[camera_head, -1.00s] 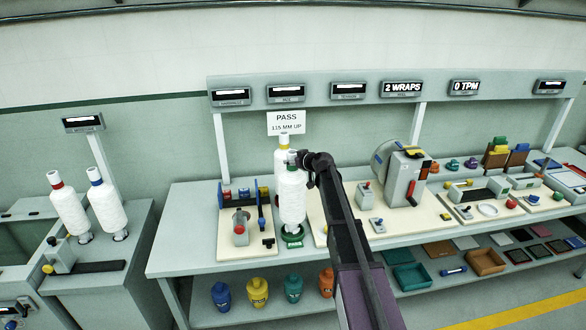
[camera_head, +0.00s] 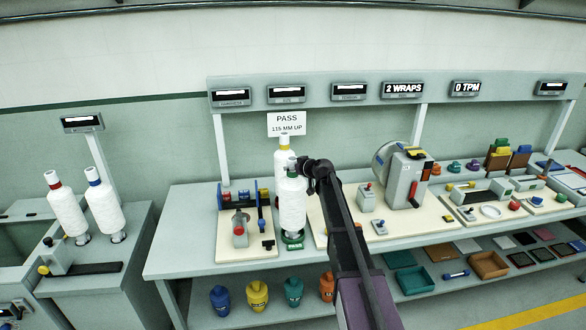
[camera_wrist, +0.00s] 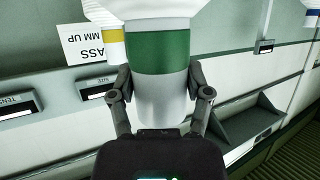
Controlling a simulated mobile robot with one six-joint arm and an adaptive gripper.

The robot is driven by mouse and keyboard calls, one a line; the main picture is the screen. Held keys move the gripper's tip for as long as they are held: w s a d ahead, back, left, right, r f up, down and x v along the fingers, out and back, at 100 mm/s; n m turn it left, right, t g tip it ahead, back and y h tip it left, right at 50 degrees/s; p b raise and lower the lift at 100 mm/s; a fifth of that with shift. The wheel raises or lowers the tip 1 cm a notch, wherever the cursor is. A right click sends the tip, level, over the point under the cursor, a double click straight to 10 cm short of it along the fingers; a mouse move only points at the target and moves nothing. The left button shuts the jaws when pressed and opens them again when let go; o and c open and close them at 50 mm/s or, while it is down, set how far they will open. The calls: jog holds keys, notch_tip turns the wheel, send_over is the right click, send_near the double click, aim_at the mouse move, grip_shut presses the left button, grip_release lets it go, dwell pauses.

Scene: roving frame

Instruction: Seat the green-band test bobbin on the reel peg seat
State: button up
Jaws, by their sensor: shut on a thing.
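The green-band test bobbin (camera_head: 292,207) is white and upright, with its green band near the top, in the head view. My gripper (camera_head: 303,167) is shut on its narrow top. In the wrist view my gripper's fingers (camera_wrist: 160,98) lie on both sides of the white neck beside the green band (camera_wrist: 157,55). Directly below the bobbin is a green round base (camera_head: 292,243), mostly covered by it. I cannot tell whether the bobbin touches this base, or which part is the reel peg seat.
A yellow-band bobbin (camera_head: 284,148) stands close behind. A fixture with blue flanges (camera_head: 261,215) is just left. A grey machine with a red handle (camera_head: 405,180) stands to the right. Two more bobbins (camera_head: 66,210) stand on the left cabinet. Several coloured jars (camera_head: 257,296) sit below.

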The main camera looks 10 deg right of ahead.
jog(key=o, duration=0.9)
jog(key=shift+f, duration=0.15)
jog(key=o, duration=0.4)
jog(key=shift+o, duration=0.2)
jog(key=p+v, duration=0.5)
jog(key=v, duration=0.9)
jog(key=shift+d+f, duration=0.1)
